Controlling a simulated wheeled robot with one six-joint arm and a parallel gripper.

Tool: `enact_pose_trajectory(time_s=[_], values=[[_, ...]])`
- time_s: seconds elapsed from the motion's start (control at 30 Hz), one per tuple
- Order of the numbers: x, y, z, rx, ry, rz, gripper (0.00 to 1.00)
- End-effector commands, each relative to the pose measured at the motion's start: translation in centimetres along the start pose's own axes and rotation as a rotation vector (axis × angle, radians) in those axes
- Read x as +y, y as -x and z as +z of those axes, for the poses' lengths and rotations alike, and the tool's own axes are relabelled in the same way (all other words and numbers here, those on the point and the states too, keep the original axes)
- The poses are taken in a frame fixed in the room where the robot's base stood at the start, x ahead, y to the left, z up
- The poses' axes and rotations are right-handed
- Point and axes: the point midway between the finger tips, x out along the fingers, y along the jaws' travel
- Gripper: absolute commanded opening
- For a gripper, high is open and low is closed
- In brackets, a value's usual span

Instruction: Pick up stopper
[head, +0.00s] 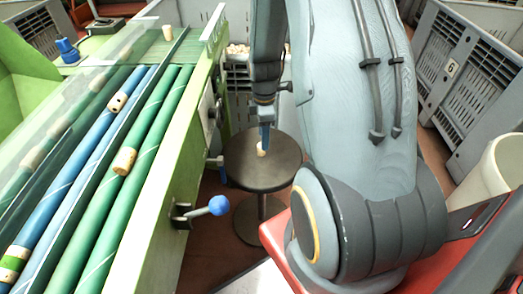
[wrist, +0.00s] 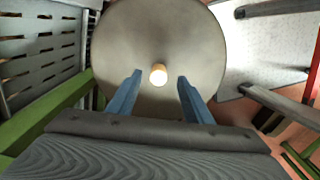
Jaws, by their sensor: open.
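A cork stopper (wrist: 158,74) stands on a round dark stool (wrist: 120,40) in the wrist view, near the middle of the seat. Its pale top end faces the camera. My gripper (wrist: 158,80) is open, with its two blue fingers apart on the left and right of the stopper. I see no finger touching it. In the head view the stopper (head: 261,151) shows small beside the blue fingers (head: 265,138), above the stool seat (head: 278,178). The exact height of the fingertips over the seat is hard to tell.
A green machine with blue and green rollers (head: 140,130) fills the left. More stoppers lie on it, one on the rollers (head: 125,160). A blue-knobbed lever (head: 218,205) juts out near the stool. Grey slatted crates (head: 460,75) stand at the right and behind.

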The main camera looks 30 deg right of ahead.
Motion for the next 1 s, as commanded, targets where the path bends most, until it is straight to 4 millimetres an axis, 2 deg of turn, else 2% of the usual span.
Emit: enact_pose_trajectory(time_s=[0.43, 0.77, 0.87, 1.0], values=[[0.1, -5.1, -0.6, 0.000, -0.002, -0.001, 0.46], [0.2, -5.8, -0.6, 0.000, -0.002, 0.003, 0.46], [0.2, -5.8, -0.6, 0.000, -0.002, 0.003, 0.32], [0.2, -5.8, -0.6, 0.000, -0.002, 0.002, 0.09]])
